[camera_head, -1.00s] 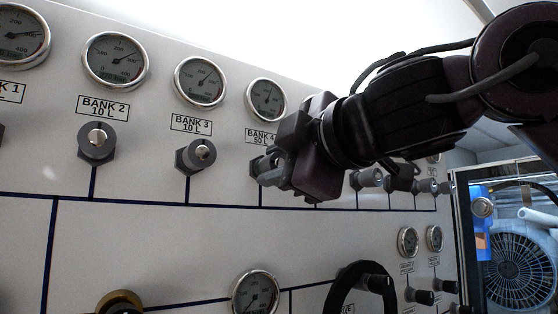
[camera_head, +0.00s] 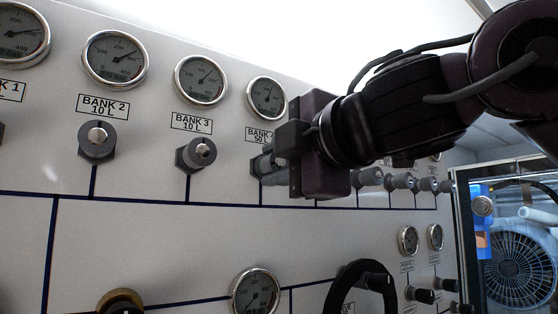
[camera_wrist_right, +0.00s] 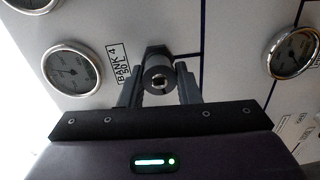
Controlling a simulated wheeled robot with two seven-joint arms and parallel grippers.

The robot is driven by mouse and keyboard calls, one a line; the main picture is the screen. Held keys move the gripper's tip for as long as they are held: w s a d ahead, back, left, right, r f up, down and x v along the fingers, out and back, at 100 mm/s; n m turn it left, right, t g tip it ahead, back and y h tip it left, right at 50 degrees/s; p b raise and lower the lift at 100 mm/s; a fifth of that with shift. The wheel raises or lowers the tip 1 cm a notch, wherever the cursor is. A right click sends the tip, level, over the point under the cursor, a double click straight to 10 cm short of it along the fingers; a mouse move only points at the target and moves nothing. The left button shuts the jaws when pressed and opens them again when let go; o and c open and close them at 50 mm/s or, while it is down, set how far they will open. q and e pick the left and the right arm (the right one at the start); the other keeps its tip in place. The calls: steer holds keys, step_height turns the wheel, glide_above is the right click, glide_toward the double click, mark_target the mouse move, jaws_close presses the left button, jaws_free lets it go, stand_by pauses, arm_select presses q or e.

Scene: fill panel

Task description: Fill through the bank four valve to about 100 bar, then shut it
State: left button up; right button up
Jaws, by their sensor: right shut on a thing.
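The bank four valve knob (camera_wrist_right: 158,80) is a dark grey cylinder on the panel below the BANK 4 50 L label (camera_wrist_right: 122,66). My right gripper (camera_head: 268,166) is at this knob, and its fingers (camera_wrist_right: 167,88) are shut on it, one on either side. In the head view the gripper mostly hides the knob. The bank four gauge (camera_head: 266,98) is above the valve, and it also shows in the right wrist view (camera_wrist_right: 71,70); its needle points up, but the value is too small to read. The lower gauge (camera_head: 255,293) is partly cut off. My left gripper is not in view.
The bank two knob (camera_head: 97,140) and bank three knob (camera_head: 196,154) are left of my gripper. Several more knobs (camera_head: 400,181) run to the right. A black ring-shaped wheel (camera_head: 361,290) is below. A fan (camera_head: 520,270) is at far right.

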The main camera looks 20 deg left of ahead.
steer(key=shift+r, duration=0.15)
steer(key=o, duration=0.7)
steer(key=shift+o, duration=1.3)
steer(key=shift+w+a, duration=0.15)
steer(key=shift+w, duration=0.05)
steer(key=b+v, duration=0.4)
steer(key=v, duration=0.3)
steer(key=shift+s+d, duration=0.25)
steer(key=shift+d, duration=0.1)
